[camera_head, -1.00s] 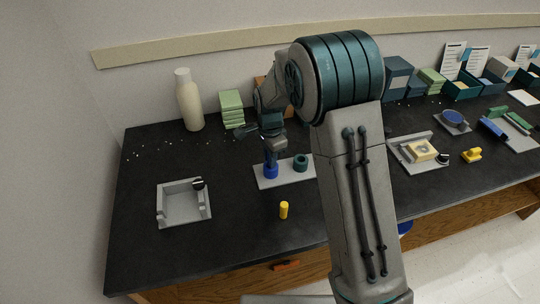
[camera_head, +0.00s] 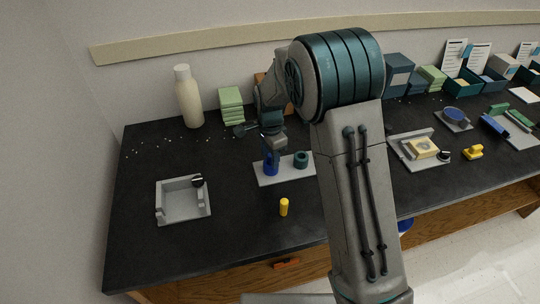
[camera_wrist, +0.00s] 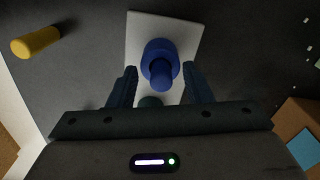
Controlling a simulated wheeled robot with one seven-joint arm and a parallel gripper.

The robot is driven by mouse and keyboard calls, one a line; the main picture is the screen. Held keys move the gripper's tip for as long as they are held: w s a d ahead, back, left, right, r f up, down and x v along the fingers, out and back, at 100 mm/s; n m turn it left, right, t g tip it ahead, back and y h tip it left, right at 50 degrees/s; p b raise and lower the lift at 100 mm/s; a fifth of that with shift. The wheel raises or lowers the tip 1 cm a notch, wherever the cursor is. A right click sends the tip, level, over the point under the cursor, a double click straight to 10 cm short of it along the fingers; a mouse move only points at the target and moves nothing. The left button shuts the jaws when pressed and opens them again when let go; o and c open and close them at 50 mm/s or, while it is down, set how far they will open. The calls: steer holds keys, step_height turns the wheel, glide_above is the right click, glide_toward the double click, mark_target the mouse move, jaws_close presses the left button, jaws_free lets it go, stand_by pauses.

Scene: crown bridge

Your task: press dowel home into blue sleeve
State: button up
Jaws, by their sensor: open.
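The blue sleeve (camera_head: 271,169) stands upright on a light grey plate (camera_head: 266,181) on the black bench top. It also shows in the wrist view (camera_wrist: 159,48). A blue dowel (camera_wrist: 161,76) stands in the sleeve and sticks up out of its top. How deep it sits is hard to tell. My gripper (camera_head: 272,151) is just above the sleeve. In the wrist view its two fingers (camera_wrist: 160,78) are apart, one on each side of the dowel, with gaps showing between.
A dark green sleeve (camera_head: 301,161) stands on the same plate, to the right. A yellow peg (camera_head: 284,207) stands in front of the plate. A grey open-sided fixture (camera_head: 184,203) lies to the left. A cream bottle (camera_head: 189,97) and green boxes (camera_head: 231,106) stand behind.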

mark_target(270, 155)
step_height(270, 155, up, 13)
stand_by(0.3)
steer(key=shift+r, duration=0.1)
steer(key=s+d+r+n+t, duration=0.1)
steer(key=s+d+r+n, duration=0.15)
steer(key=s+d, duration=0.3)
steer(key=s+d+r+n+t, duration=0.1)
steer(key=s+d+r+n, duration=0.15)
steer(key=s+d, duration=0.35)
steer(key=s+d+f+n, duration=0.1)
steer(key=s+d+n, duration=0.1)
steer(key=s, duration=0.5)
steer(key=s+d+f+n+t, duration=0.1)
steer(key=s+d+n, duration=0.1)
steer(key=s+n, duration=0.2)
steer(key=s, duration=0.3)
steer(key=shift+d+f+n, duration=0.25)
steer(key=shift+f+n, duration=0.1)
steer(key=shift+n, duration=0.05)
steer(key=shift+w, duration=0.1)
